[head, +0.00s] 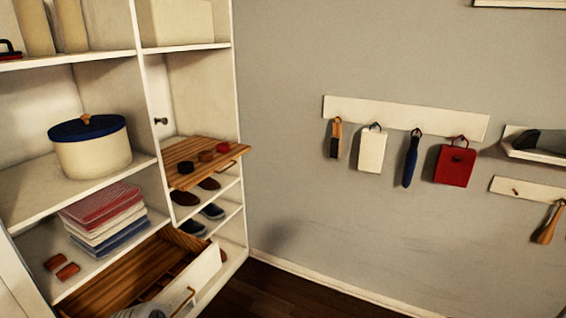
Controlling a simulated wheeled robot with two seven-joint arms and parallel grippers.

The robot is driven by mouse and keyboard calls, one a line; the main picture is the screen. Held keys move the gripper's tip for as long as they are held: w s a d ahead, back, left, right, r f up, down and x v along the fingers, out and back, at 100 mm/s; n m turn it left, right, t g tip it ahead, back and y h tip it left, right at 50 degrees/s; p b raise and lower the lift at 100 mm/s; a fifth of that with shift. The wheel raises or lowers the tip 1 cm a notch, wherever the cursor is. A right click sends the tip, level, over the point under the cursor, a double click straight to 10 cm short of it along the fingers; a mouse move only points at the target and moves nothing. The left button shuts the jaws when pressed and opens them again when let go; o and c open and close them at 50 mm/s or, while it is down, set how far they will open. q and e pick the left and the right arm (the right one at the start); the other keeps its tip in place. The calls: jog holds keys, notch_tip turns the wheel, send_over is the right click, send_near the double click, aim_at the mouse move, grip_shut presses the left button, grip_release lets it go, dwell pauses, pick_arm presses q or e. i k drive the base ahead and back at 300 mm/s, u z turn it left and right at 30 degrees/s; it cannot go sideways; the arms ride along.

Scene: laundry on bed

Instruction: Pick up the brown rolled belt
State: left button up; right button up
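A brown rolled belt (206,156) rests on a striped wooden pull-out tray (178,152) in the wardrobe. It sits in a row between a black roll (185,167) nearer the front left and a red roll (223,147) at the back right. The rolls look separate, with small gaps. No gripper fingers are visible. A rounded grey shape at the bottom edge, over the open drawer, may be part of my arm; I cannot tell.
An open wooden drawer (205,266) juts out below the tray. Shoes (212,211) stand on racks between them. The right floor is clear.

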aim_at(206, 157)
jog(key=z, duration=0.5)
jog(key=i, duration=2.1)
jog(key=u, duration=1.1)
